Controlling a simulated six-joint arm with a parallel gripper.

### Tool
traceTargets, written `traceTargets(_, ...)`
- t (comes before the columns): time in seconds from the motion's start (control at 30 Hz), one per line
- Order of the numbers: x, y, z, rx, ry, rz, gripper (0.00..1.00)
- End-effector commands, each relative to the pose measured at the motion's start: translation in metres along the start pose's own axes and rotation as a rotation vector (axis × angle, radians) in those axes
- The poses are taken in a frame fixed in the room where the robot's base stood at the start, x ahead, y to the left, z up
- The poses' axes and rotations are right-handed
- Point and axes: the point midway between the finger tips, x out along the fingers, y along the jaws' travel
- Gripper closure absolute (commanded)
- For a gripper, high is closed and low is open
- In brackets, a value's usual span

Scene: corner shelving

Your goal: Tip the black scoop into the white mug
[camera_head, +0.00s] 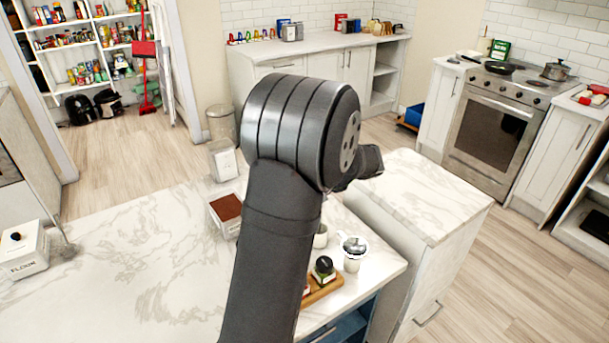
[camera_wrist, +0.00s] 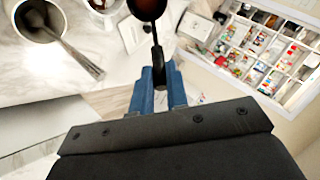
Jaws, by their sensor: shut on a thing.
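My gripper (camera_wrist: 158,80) has blue fingers, shut on the handle of the black scoop (camera_wrist: 155,38) in the wrist view. The scoop's bowl is at the top edge, partly cut off; its inside looks dark brown, and I cannot tell how full it is. A white mug (camera_wrist: 18,12) with a metal spoon in it is at the upper left, apart from the scoop. In the head view a white mug (camera_head: 352,264) stands near the counter's right end. My arm hides the gripper and the scoop there.
A pale cup (camera_head: 320,241) stands beside the mug, partly behind my arm. A wooden tray (camera_head: 322,291) holds a dark-lidded jar (camera_head: 324,266). A box of brown powder (camera_head: 226,208) is left of my arm. The counter's left (camera_head: 120,250) is largely clear.

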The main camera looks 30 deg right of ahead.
Motion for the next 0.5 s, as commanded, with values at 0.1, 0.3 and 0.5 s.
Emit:
traceTargets(0.1,-0.004,0.008,0.004,0.004,0.034,-0.059,1.0)
traceTargets(0.3,-0.007,0.02,0.011,0.003,0.09,-0.158,1.0)
traceTargets(0.5,-0.009,0.032,0.018,0.004,0.146,-0.254,1.0)
